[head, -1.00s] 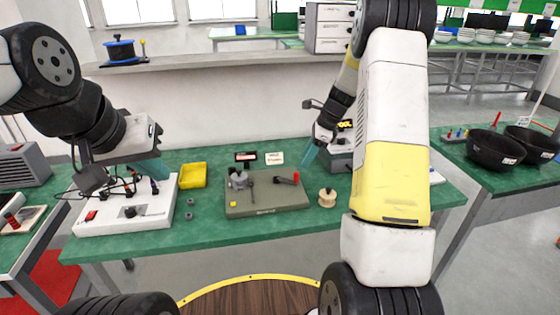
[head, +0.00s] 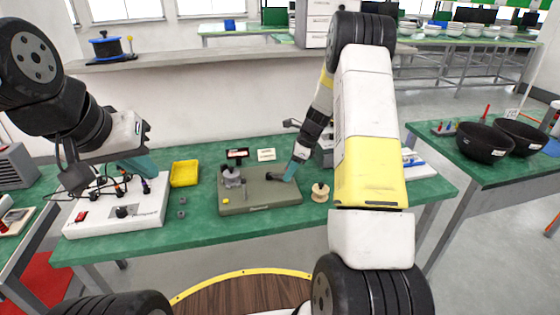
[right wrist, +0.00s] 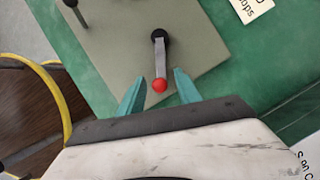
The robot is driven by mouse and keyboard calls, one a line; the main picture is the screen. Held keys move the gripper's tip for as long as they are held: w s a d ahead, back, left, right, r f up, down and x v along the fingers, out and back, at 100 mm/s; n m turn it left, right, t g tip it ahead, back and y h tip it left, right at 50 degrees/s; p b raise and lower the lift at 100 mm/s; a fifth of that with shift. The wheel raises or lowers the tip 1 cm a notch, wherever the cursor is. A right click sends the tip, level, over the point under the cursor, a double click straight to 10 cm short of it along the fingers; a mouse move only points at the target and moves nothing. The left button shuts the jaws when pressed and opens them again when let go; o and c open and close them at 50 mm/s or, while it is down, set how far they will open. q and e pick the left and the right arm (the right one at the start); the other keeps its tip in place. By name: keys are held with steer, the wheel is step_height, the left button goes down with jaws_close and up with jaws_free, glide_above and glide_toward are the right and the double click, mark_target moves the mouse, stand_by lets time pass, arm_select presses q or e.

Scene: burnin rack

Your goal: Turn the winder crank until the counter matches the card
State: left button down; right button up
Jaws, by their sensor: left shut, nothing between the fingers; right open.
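The winder (head: 233,178) stands on a grey-green base plate (head: 262,204) on the table. Its crank shows in the right wrist view as a grey arm (right wrist: 160,60) with a black hub and a red knob (right wrist: 159,86). My right gripper (right wrist: 159,74) is open, with one teal finger on each side of the knob; contact cannot be told. In the head view my right gripper (head: 293,170) partly hides the crank. A small dark counter (head: 237,153) and a white card (head: 266,155) stand behind the plate; their figures are unreadable. My left gripper (head: 142,168) is shut and empty above a white panel.
The white panel (head: 90,228) with wires and knobs is at the left. A yellow tray (head: 185,174) and small grey pieces lie between it and the winder. A beige spool (head: 320,192) stands right of the plate. Dark bowls (head: 482,142) sit on the right-hand table.

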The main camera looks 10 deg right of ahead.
jaws_close()
stand_by(1.3)
